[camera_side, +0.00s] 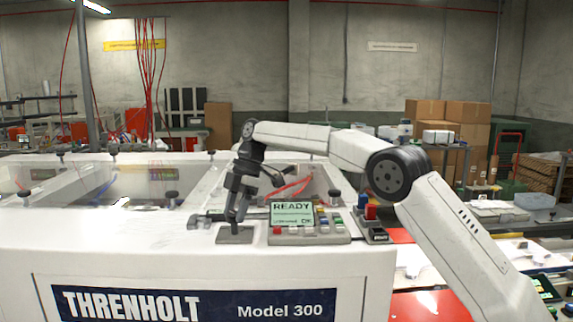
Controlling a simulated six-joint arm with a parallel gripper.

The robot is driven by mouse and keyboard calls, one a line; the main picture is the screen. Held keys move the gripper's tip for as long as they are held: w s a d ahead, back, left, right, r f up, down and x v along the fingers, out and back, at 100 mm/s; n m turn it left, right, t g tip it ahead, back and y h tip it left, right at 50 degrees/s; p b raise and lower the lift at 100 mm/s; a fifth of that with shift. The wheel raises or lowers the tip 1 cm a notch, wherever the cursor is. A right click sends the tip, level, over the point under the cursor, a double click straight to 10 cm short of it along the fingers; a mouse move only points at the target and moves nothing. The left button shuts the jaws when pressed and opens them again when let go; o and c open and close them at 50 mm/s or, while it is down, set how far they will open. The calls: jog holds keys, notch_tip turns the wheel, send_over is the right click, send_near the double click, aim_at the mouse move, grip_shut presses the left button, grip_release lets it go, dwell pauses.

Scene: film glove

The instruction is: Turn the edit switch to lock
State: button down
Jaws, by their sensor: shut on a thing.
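My gripper (237,220) points down at a small dark grey plate (235,236) on top of the white machine (150,240). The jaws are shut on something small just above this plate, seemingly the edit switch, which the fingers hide. I cannot read any switch marking or tell which way it is turned. Right of the plate is a control panel with a green screen (292,213) reading READY and OK, and a row of coloured buttons.
A small box with a red button (371,212) stands right of the panel. Dark knobs (171,198) and a grey fitting (205,221) sit on the machine top near the gripper. Cardboard boxes (455,111) are stacked far behind.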

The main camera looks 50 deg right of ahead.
jog(key=shift+n, duration=0.4)
jog(key=shift+c, duration=0.8)
grip_release()
jog(key=v, duration=0.7)
jog(key=shift+r, duration=0.3)
jog(key=shift+w+d, duration=0.1)
jog(key=shift+d, duration=0.05)
dwell(0.3)
